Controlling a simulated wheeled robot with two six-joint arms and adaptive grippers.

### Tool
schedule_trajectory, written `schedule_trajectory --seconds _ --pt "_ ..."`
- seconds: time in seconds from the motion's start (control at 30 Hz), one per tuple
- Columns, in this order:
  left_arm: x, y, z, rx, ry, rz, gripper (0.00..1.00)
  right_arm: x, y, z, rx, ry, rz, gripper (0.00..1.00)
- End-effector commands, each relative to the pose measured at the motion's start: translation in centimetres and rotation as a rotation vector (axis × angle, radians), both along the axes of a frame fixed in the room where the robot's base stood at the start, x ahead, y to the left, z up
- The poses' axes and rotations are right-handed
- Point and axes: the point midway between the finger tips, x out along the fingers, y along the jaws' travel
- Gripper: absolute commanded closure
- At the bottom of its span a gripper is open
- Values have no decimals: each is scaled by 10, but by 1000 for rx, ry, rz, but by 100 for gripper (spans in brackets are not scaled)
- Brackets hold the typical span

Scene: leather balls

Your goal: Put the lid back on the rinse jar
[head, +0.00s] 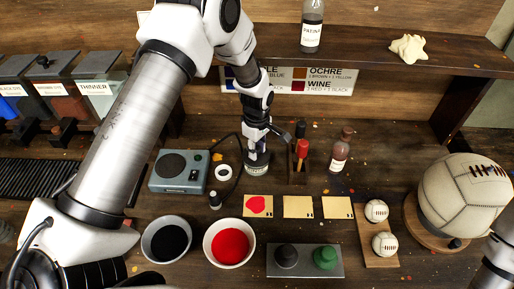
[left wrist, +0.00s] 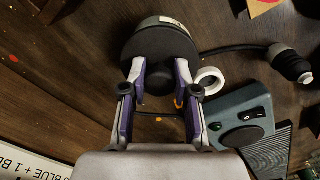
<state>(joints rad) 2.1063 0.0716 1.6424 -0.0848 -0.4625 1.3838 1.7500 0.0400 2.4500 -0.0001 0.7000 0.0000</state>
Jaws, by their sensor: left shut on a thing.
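My left gripper (head: 258,146) points down at the back middle of the bench. In the left wrist view its fingers (left wrist: 155,95) are shut on the knob of a round dark lid (left wrist: 158,45). The rinse jar (head: 257,170) is a short round jar with a pale label band, directly beneath the gripper. A bit of its labelled side (left wrist: 170,20) shows past the lid in the left wrist view. The lid lies over the jar's mouth; I cannot tell whether it is fully seated. My right gripper is out of view.
A blue-grey device (head: 180,171) with a cable and a white tape roll (head: 223,172) are left of the jar. A brush holder (head: 300,167) and brown bottle (head: 340,152) stand to its right. Bowls of black paint (head: 168,240) and red paint (head: 230,245) are in front.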

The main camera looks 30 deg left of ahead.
Motion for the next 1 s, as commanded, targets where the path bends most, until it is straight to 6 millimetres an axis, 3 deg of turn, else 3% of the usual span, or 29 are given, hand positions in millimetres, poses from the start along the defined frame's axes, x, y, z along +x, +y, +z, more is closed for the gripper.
schedule_trajectory --seconds 0.2,0.23,0.3,0.53,0.6,0.63,1.0 --pt "0 0 0 0 0 0 94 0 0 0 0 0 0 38" --pt "0 0 0 0 0 0 63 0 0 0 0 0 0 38" --pt "0 0 0 0 0 0 41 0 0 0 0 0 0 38" --pt "0 0 0 0 0 0 41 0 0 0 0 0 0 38" --pt "0 0 0 0 0 0 19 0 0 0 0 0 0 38" --pt "0 0 0 0 0 0 16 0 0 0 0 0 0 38" --pt "0 0 3 0 0 0 16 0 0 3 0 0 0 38"
